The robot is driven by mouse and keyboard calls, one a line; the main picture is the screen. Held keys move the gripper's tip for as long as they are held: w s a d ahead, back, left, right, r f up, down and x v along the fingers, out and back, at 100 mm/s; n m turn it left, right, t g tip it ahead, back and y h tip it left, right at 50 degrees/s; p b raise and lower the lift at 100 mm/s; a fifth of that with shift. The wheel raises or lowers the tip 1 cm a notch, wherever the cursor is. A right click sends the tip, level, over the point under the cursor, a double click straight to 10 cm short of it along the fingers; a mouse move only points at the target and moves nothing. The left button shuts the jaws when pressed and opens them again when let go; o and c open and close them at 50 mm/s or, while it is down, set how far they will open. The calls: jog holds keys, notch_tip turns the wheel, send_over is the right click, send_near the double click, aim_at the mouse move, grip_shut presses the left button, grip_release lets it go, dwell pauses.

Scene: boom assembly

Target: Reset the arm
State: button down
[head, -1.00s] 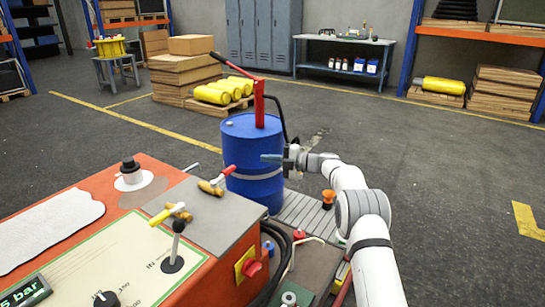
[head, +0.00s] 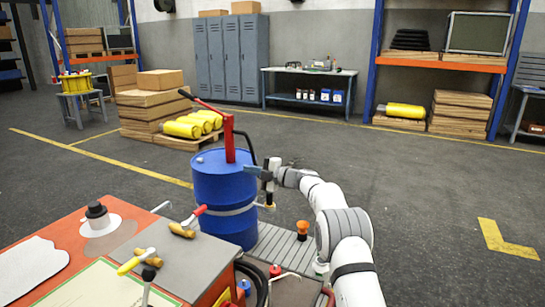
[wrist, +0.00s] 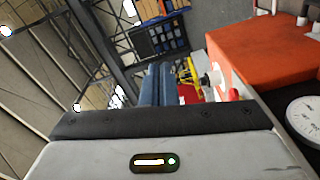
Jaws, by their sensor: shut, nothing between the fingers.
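My white arm reaches in from the bottom right of the head view. My gripper (head: 252,170) is in front of the blue drum (head: 224,190), at its upper right side in the picture. In the wrist view the blue-grey fingers of my gripper (wrist: 156,84) lie side by side, shut, with nothing held. I cannot tell whether the gripper touches the drum. A red hand pump (head: 229,138) with a long lever and a black hose stands on top of the drum.
An orange console (head: 75,230) with a grey top stands at the lower left; tools lie on it. An orange funnel-like piece (head: 303,228) is on the grey slatted deck (head: 275,243) below my arm. Open floor (head: 430,190) lies to the right.

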jog(key=d+r+m+t+h+p, duration=0.25)
jog(key=d+r+m+t, duration=0.2)
jog(key=r, duration=0.35)
jog(key=d+r+m+t+h+p, duration=0.1)
jog(key=d+r+m+t+h, duration=0.3)
jog(key=d+r+m, duration=0.3)
jog(key=s+d+r+m+h+p, duration=0.3)
jog(key=s+d+r+m+h, duration=0.4)
jog(key=s+d, duration=0.3)
jog(key=s+d+f+m+g+h+p, duration=0.1)
jog(key=s+f+m+g+p, duration=0.1)
jog(key=s, duration=1.3)
jog(key=s+d+f+m+g+h+p, duration=0.1)
jog(key=s+f+m+g, duration=0.3)
jog(key=s, duration=1.1)
jog(key=s+d+f+m+g+h+p, duration=0.1)
jog(key=s+d+f+m+g+p, duration=0.2)
jog(key=s, duration=1.3)
notch_tip(320, 180, down, 3)
jog(key=m+g+p, duration=0.1)
jog(key=g, duration=0.2)
jog(key=shift+r+g, duration=0.2)
jog(key=shift+g, duration=0.15)
